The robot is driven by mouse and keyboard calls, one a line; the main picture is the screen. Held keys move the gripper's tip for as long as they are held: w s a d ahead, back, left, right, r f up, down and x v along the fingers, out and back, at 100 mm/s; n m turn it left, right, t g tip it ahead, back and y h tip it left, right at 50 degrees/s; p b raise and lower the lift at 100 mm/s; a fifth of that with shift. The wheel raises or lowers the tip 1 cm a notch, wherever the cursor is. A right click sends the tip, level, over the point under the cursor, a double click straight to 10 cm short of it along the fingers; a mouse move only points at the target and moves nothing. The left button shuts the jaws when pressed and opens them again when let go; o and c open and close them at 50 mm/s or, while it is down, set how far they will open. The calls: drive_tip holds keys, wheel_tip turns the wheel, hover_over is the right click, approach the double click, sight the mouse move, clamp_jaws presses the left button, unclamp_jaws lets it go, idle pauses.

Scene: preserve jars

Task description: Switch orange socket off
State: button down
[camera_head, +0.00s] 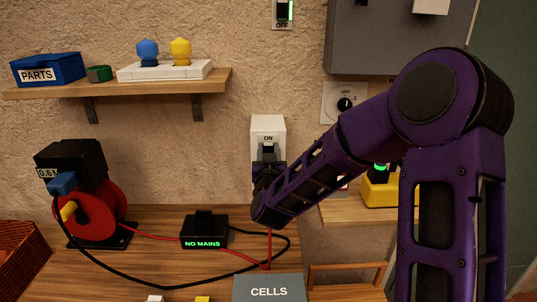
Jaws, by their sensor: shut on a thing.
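A pale wall socket box (267,125) marked ON is fixed to the wall at the middle. I see no orange on it, so I cannot tell if it is the orange socket. A small dark switch piece (268,149) shows under the ON mark. My gripper (268,157) is up against the front of this box, shut, with its tips at the dark piece. My gripper and wrist hide the box's lower part. A red cable (269,240) rises behind my wrist; its upper end is hidden.
A second switch (283,11) marked OFF is higher up. A rotary switch (344,104) is to the right, partly behind my arm. Below are a red cable reel (88,213), a NO MAINS box (204,231) and a CELLS box (268,290). A shelf (140,84) juts out upper left.

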drive_tip(key=f+t+b, duration=0.1)
drive_tip(key=b, duration=0.3)
drive_tip(key=t+b, duration=0.1)
drive_tip(key=b, duration=0.2)
drive_tip(key=shift+s+b, duration=0.1)
drive_tip(key=shift+b, duration=0.2)
drive_tip(key=shift+t+b, duration=0.4)
drive_tip(key=shift+b, duration=0.15)
drive_tip(key=shift+r, duration=0.15)
drive_tip(key=c, duration=0.5)
unclamp_jaws()
drive_tip(key=shift+s, duration=0.1)
